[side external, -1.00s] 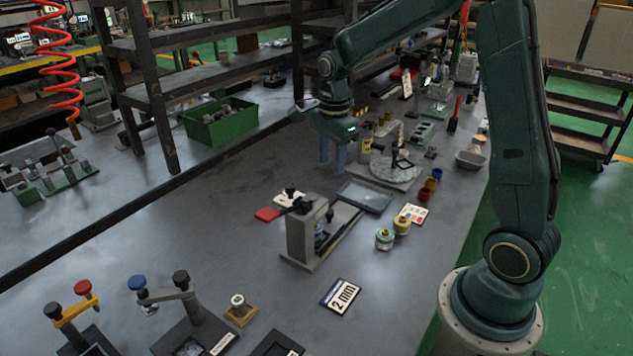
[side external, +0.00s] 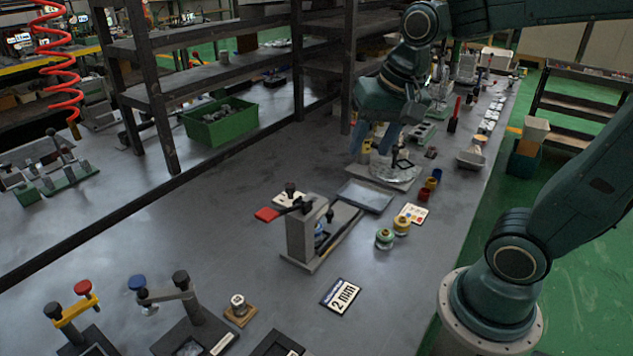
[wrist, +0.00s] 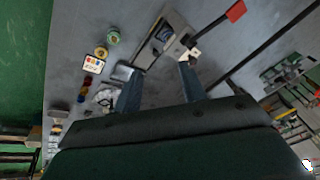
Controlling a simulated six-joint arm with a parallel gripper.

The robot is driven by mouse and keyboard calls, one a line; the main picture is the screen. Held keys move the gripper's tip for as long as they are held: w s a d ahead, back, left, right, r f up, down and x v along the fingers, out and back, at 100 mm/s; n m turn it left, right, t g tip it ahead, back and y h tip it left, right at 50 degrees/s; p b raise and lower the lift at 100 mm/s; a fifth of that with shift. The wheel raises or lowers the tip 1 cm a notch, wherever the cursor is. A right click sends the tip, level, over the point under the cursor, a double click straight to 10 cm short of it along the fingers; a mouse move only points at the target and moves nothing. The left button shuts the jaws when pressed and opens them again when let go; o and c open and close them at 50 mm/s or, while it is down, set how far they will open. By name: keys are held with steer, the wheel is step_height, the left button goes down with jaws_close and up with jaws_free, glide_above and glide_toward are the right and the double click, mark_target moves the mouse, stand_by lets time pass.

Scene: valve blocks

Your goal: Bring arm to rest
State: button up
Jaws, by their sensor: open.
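My gripper (side external: 374,140) is above the back part of the bench in the side view, with its two blue-grey fingers pointing down and apart. In the wrist view my gripper (wrist: 160,85) is open, with nothing visible between its fingers. In the side view it is in front of the round pale plate fixture (side external: 390,172) and partly hides it. My arm reaches in from the upper right. The exact height of the fingers above the bench is hard to tell.
A grey clamp fixture with a red-tipped handle (side external: 304,232) stands mid-bench. A "2 mm" card (side external: 341,296) lies in front of it. A green bin (side external: 220,122) sits by the dark shelf rack (side external: 160,105). Small jars (side external: 384,238) stand near the right edge.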

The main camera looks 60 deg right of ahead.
steer(key=s+a+n+t, duration=0.2)
steer(key=s+n, duration=0.6)
steer(key=shift+s+a+r, duration=0.2)
steer(key=shift+a, duration=0.1)
